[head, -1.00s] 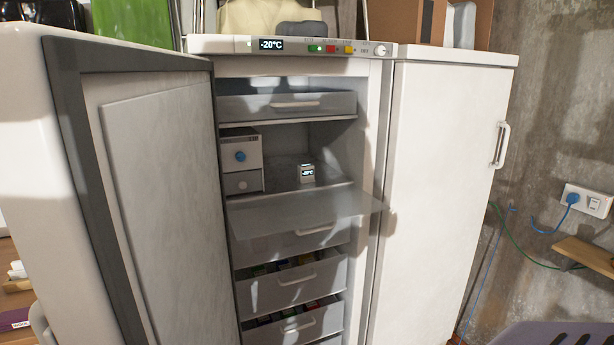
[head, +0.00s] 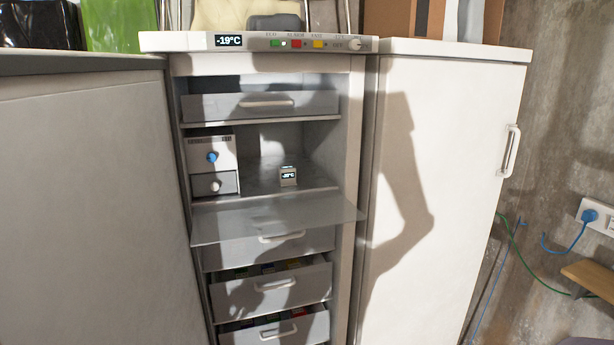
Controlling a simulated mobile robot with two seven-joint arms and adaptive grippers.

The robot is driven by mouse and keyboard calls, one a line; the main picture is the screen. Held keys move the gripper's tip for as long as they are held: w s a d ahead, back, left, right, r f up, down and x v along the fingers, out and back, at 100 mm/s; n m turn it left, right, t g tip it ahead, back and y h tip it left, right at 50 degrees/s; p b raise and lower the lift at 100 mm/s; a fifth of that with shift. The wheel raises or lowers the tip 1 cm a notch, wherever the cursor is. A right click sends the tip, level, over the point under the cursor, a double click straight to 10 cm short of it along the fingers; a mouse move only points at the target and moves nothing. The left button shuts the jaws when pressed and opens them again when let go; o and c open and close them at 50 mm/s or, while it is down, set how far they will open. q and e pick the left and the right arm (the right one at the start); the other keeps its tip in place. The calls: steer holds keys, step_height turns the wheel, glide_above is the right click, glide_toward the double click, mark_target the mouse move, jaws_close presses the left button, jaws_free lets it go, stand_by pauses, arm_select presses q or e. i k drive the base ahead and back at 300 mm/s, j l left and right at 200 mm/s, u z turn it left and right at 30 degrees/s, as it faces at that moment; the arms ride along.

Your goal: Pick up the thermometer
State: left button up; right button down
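The thermometer (head: 288,177) is a small white cube with a dark lit display. It stands upright on the open shelf inside the freezer (head: 355,130), right of a small white-and-grey box unit with a blue knob (head: 212,157). A translucent flap (head: 275,219) is folded down in front of that shelf. Neither of my grippers is in the head view. An arm-shaped shadow falls on the closed white door to the right.
The open freezer door (head: 85,200) fills the left side. Drawers (head: 265,103) sit above and below the shelf, and the lower ones (head: 275,285) hold colored items. A closed white cabinet (head: 440,180) stands right. A wall socket (head: 597,214) and small wooden shelf (head: 592,275) are at far right.

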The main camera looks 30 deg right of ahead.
mark_target(287, 175)
steer(key=l, duration=0.55)
steer(key=i+l+z, duration=0.1)
steer(key=l, duration=0.45)
steer(key=i+l, duration=0.15)
steer(key=l, duration=0.4)
steer(key=l+z, duration=0.1)
steer(key=l, duration=0.5)
steer(key=i, duration=0.05)
